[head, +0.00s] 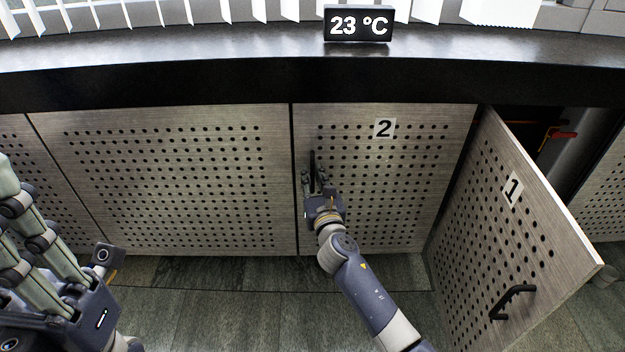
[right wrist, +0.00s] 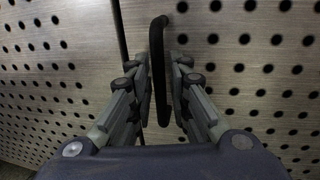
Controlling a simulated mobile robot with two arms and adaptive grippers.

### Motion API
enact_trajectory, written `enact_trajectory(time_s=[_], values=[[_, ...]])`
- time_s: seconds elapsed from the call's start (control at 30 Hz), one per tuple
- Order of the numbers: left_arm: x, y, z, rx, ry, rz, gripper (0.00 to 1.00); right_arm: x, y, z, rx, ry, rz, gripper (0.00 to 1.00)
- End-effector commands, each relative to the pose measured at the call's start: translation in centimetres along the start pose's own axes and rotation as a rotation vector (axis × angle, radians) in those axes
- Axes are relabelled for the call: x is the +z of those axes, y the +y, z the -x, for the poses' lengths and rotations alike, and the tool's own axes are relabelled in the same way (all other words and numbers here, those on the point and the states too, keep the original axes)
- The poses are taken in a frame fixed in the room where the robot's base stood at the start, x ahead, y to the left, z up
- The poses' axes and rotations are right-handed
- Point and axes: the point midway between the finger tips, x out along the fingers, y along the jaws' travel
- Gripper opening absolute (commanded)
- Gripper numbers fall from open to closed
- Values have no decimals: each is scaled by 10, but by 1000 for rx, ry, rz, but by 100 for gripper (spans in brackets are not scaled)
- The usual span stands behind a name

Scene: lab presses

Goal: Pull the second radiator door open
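The second radiator door (head: 414,190) is a pale, perforated panel with a "2" label. It stands shut, flush with the panel to its left. Its dark vertical handle (head: 312,160) is near its left edge; it also shows in the right wrist view (right wrist: 157,45). My right gripper (head: 316,178) is at this handle. In the right wrist view its fingers (right wrist: 161,88) stand on both sides of the handle, close to it, with a narrow gap showing on the right. My left gripper (head: 50,250) is at the lower left, away from the doors; its fingertips are not clear.
Door 1 (head: 490,210) stands swung open on the right, its black handle (head: 512,300) facing out, with a dark recess and red-handled valve (head: 562,135) behind. A dark sill (head: 200,70) with a "23 °C" display (head: 358,24) runs above. The floor (head: 220,300) in front is clear.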

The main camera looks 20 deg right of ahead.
Motion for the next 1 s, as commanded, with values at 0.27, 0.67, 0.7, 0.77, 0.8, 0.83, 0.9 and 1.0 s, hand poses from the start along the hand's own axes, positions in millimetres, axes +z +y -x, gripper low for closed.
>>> enact_trajectory(time_s=[0.27, 0.67, 0.7, 0.77, 0.8, 0.83, 0.9, 1.0], values=[[1, 0, -1, 2, 1, 0, 18, 0, 0, -3, 0, 0, 0, 18], [0, 0, -2, 1, 5, 0, 18, 0, 0, -1, 5, 1, 0, 0], [-1, 0, -3, 1, 6, 0, 18, 0, 0, 1, 9, 1, 1, 0], [-2, 0, -6, 1, 10, 0, 18, 1, 0, 6, 21, 1, 3, 0], [-3, 0, -7, 0, 13, 0, 18, 1, 1, 10, 32, 1, 3, 0], [-4, 0, -8, -1, 14, 0, 18, 1, 1, 14, 41, 2, 3, 0], [-2, -2, 0, -14, -24, 2, 18, 2, 1, 26, 70, 4, 5, 0], [-2, -2, 4, -23, -55, 6, 18, 2, 1, 50, 129, 6, 7, 0]])
